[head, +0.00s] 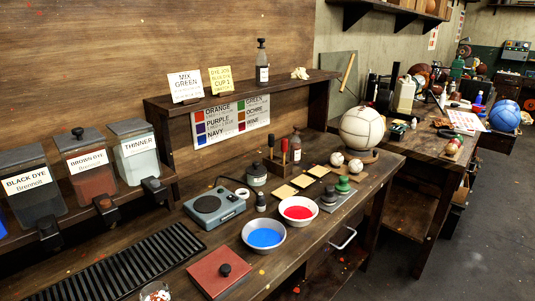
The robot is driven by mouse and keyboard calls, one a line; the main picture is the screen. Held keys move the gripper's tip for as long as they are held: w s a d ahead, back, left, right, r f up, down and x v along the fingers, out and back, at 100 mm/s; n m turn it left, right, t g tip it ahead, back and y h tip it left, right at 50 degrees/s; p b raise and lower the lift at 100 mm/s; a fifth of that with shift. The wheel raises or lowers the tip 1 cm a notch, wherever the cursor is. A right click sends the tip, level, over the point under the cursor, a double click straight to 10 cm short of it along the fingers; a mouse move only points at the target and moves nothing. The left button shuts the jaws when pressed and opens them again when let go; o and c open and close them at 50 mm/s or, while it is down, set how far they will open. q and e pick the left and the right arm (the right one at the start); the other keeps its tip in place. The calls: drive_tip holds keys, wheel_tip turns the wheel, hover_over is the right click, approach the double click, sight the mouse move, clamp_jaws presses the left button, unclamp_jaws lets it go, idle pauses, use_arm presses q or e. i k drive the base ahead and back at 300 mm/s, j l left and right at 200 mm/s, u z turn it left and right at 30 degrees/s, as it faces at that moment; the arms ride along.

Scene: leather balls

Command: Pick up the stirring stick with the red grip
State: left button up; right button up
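A stick with a red grip (284,146) stands upright in a dark wooden holder (279,168) on the workbench, in the middle of the head view. A second stick with a dark grip (271,146) stands beside it on the left in the same holder. The lower part of the red-gripped stick is hidden in or behind the holder. Neither of my grippers shows in the head view.
A bottle (296,147) stands just behind the holder. In front are square pads (286,191), a jar (257,175), a bowl of red liquid (297,211), a bowl of blue liquid (265,237) and a grey hotplate-like device (214,210). A white ball (362,128) stands right.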

sight(284, 142)
drive_tip(key=l+u, duration=0.1)
drive_tip(key=u, duration=0.3)
drive_tip(key=i+l+u, duration=0.1)
drive_tip(key=u, duration=0.3)
drive_tip(key=l+u, duration=0.2)
drive_tip(key=u, duration=0.2)
drive_tip(key=l+u, duration=0.3)
drive_tip(key=l, duration=0.15)
drive_tip(key=k+l+u, duration=0.15)
drive_tip(key=l+u, duration=0.25)
drive_tip(key=l, duration=0.25)
drive_tip(key=k+l, duration=0.15)
drive_tip(key=l, duration=0.2)
drive_tip(key=k+l+u, duration=0.15)
drive_tip(key=l, duration=0.15)
drive_tip(key=i, duration=0.05)
